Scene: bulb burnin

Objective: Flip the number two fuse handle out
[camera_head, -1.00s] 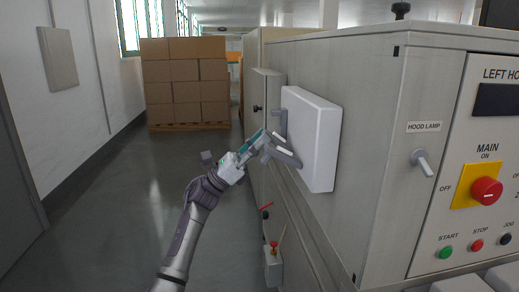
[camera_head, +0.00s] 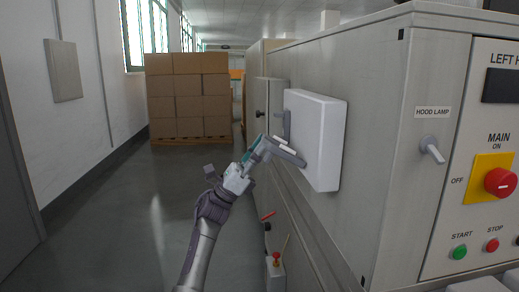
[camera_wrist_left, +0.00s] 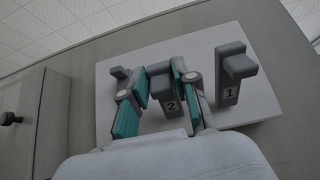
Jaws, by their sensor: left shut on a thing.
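The white fuse panel (camera_head: 322,140) is mounted on the side of the grey machine. In the left wrist view the number two fuse handle (camera_wrist_left: 168,92) is in the middle of the panel, with a "2" label at its base. My left gripper (camera_wrist_left: 160,72) has its teal-padded fingers on either side of this handle and is shut on it. The number one handle (camera_wrist_left: 236,72) stands to the right. Another handle (camera_wrist_left: 120,73) is to the left, its label hidden. In the head view my left gripper (camera_head: 258,146) is at the panel's front. My right gripper is not in view.
The machine's front has a hood lamp switch (camera_head: 432,149) and a red main knob (camera_head: 501,182). A small box with a red-topped lever (camera_head: 276,258) sits low on the machine's side. Stacked cartons (camera_head: 190,95) stand at the aisle's far end. The aisle floor (camera_head: 130,200) is clear.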

